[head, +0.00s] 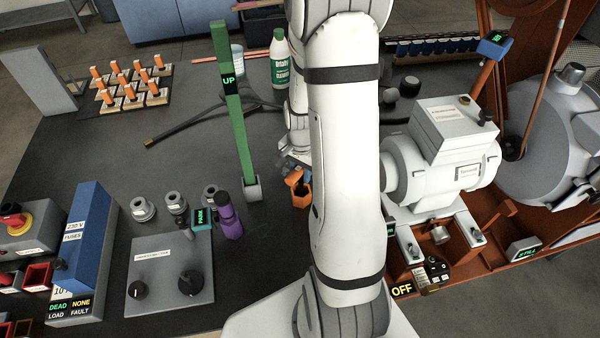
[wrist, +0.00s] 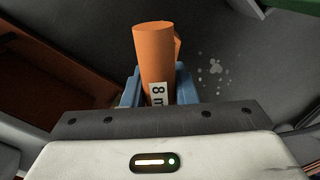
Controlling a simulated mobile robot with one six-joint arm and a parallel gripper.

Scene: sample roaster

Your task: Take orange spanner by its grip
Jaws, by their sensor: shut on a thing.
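The orange spanner (wrist: 153,55) shows in the wrist view as a thick orange grip with a white label that reads "8 m". It stands between the blue fingers of my gripper (wrist: 158,92), which are shut on it. In the head view, the orange spanner (head: 300,190) shows just left of my white arm, low over the dark bench. My gripper (head: 292,170) is there too, mostly hidden behind my arm. The lower end of the spanner is hidden in the wrist view.
A green upright lever marked UP (head: 231,110) stands close to the left of my gripper. A purple-handled piece (head: 229,217) is in front of it. A grey motor (head: 440,165) on an orange frame stands to the right. A white bottle (head: 279,60) stands behind.

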